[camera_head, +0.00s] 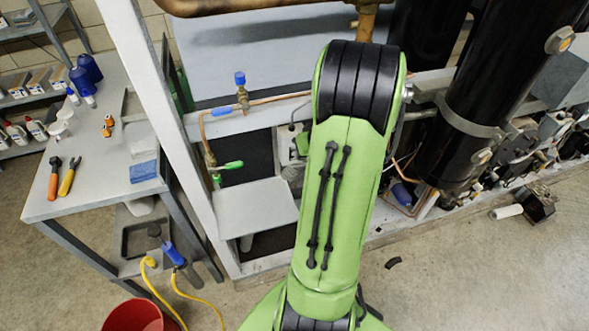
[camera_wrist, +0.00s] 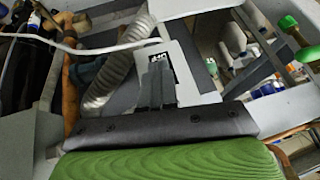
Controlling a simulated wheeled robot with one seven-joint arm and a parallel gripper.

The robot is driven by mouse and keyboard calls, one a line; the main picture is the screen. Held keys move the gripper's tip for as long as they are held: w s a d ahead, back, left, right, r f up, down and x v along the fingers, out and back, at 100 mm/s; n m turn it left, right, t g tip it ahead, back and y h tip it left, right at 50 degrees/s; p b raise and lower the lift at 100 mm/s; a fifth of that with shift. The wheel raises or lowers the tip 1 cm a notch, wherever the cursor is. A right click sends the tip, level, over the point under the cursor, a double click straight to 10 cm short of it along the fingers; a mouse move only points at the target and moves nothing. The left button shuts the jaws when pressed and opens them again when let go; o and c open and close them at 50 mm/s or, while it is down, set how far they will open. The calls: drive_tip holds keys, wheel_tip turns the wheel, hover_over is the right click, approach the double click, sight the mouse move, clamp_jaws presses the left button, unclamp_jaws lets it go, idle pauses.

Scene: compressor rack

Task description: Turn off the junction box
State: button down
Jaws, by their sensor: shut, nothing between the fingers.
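A light grey box (camera_wrist: 186,66) with a small black-and-white marking, which looks like the junction box, is in the middle of the wrist view. My gripper (camera_wrist: 157,68) is in front of it, its dark fingers together and empty. The fingertips overlap the box face near the marking; I cannot tell whether they touch it. The fingers hide part of the face, and no switch can be made out. In the head view my green arm hides the gripper; a grey box (camera_head: 285,148) partly shows left of the arm and may be the same one.
A ribbed grey hose (camera_wrist: 118,72) and a copper pipe (camera_wrist: 71,85) run left of the fingers. In the head view a valve with a blue handle (camera_head: 241,92) and a green-handled valve (camera_head: 225,166) sit left of my arm. A black cylinder (camera_head: 478,95) stands right. A tool table (camera_head: 95,195) is left.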

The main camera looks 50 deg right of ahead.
drive_tip(key=shift+d+f+t+h+b, duration=0.1)
drive_tip(key=shift+f+t+h+b, duration=0.25)
drive_tip(key=shift+t+b, duration=0.25)
drive_tip(key=shift+r, duration=0.1)
drive_tip(key=shift+w+d+r, duration=0.2)
drive_tip(key=shift+w+d, duration=0.2)
drive_tip(key=shift+w, duration=0.1)
